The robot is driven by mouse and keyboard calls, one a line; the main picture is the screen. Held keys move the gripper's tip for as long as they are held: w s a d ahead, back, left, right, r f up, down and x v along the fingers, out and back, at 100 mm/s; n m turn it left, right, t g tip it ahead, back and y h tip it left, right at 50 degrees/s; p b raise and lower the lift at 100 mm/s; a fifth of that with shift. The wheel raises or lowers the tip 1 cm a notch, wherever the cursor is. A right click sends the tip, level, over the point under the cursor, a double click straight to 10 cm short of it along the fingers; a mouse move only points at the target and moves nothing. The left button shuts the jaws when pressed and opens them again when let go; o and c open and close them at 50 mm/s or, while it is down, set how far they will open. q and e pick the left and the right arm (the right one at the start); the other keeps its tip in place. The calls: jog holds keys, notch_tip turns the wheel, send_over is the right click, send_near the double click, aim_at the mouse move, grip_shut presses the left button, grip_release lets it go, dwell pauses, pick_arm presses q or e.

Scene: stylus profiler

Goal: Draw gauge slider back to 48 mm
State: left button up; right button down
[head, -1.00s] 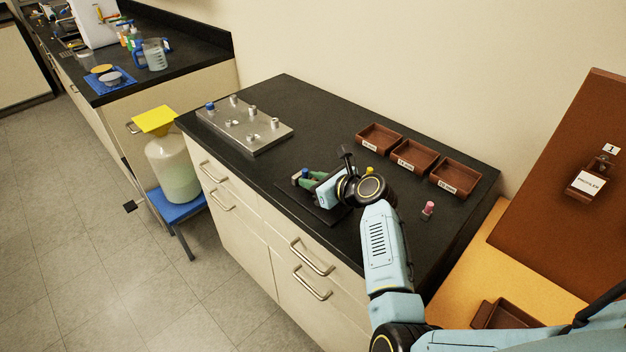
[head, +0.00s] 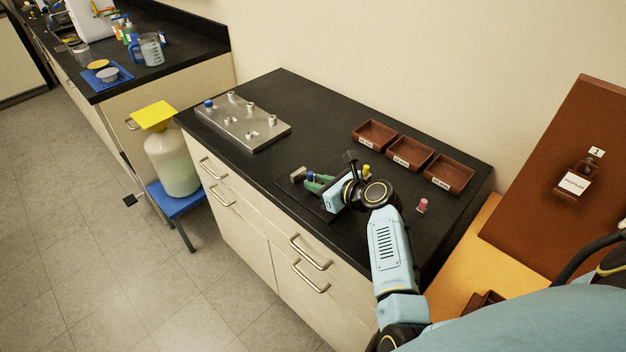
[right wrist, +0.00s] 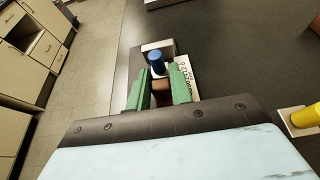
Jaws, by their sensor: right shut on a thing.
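The gauge sits on a dark plate (head: 318,208) near the front edge of the black bench, with a grey end block (head: 298,174) at its left. In the right wrist view a pale scale strip with printed figures (right wrist: 186,68) runs beside the jaws; I cannot read the slider's setting. My right gripper (head: 313,185) has green fingers, shut on the brown slider (right wrist: 162,97), which shows between them in the right wrist view. A blue knob (right wrist: 157,63) stands just beyond the fingertips, near the end block (right wrist: 158,46). My left gripper is not in view.
Three labelled brown trays (head: 411,153) line the back of the bench. A metal plate with posts (head: 243,121) lies at its left. A yellow knob (right wrist: 305,117) is right of the gripper, and a pink-topped piece (head: 422,205) stands farther right. The bench between is clear.

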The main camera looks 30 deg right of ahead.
jog(key=c, duration=1.7)
grip_release()
jog(key=shift+s+f, duration=0.1)
jog(key=shift+f, duration=0.05)
jog(key=o, duration=0.5)
jog(key=shift+s+d, duration=0.1)
jog(key=shift+s, duration=0.05)
jog(key=shift+c, duration=0.2)
jog(key=p+v, duration=0.2)
jog(key=v, duration=1.1)
jog(key=shift+s, duration=0.1)
